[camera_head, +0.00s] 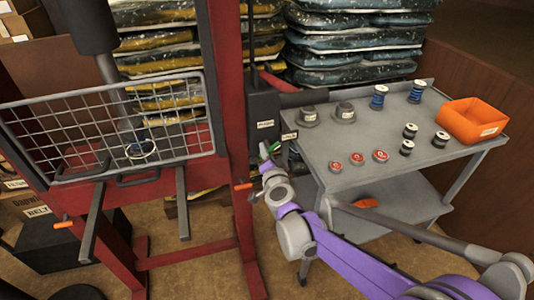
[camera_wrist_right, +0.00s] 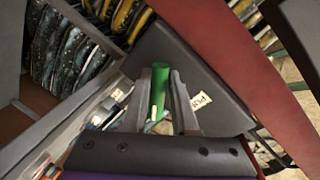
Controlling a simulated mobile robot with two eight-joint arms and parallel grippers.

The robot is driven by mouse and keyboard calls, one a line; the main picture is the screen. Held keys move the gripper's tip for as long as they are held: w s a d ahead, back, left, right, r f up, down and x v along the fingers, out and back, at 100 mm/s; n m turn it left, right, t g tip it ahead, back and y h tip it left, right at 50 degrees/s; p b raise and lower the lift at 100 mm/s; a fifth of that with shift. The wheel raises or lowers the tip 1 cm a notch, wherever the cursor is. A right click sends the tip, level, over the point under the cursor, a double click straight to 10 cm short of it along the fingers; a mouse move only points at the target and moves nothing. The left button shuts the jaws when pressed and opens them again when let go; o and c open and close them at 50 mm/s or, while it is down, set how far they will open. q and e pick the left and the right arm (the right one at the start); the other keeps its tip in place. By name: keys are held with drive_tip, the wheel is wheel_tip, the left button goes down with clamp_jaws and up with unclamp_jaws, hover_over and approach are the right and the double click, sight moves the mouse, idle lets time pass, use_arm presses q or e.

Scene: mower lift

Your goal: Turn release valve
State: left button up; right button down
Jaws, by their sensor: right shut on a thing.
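The release valve shows in the right wrist view as a green handle (camera_wrist_right: 158,84) beside the dark grey pump box (camera_wrist_right: 190,62) with its white label. In the head view the pump box (camera_head: 262,106) is fixed to the red press frame, and a small bit of the green handle (camera_head: 275,147) shows below it. My right gripper (camera_wrist_right: 161,98) is shut on the green handle, with one finger on each side. In the head view my right gripper (camera_head: 266,158) is small and partly hidden by its wrist. My left gripper is not in view.
A grey cart (camera_head: 330,205) stands right of the frame, with spools, red-topped pucks and an orange bin (camera_head: 472,120) on it. My purple right arm passes in front of it. A wire guard (camera_head: 60,130) covers the press at left. Stacked bags (camera_head: 355,45) stand behind.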

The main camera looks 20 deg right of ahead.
drive_tip(key=shift+r+m+y, duration=0.15)
drive_tip(key=shift+m+y, duration=0.15)
drive_tip(key=shift+m, duration=0.5)
drive_tip(key=shift+r+m+p, duration=0.2)
drive_tip(key=shift+m+p, duration=0.4)
drive_tip(key=shift+m, duration=0.1)
drive_tip(key=shift+m+y+p, duration=0.5)
drive_tip(key=shift+m+p, duration=0.8)
drive_tip(key=shift+p, duration=0.4)
drive_tip(key=c, duration=0.7)
unclamp_jaws()
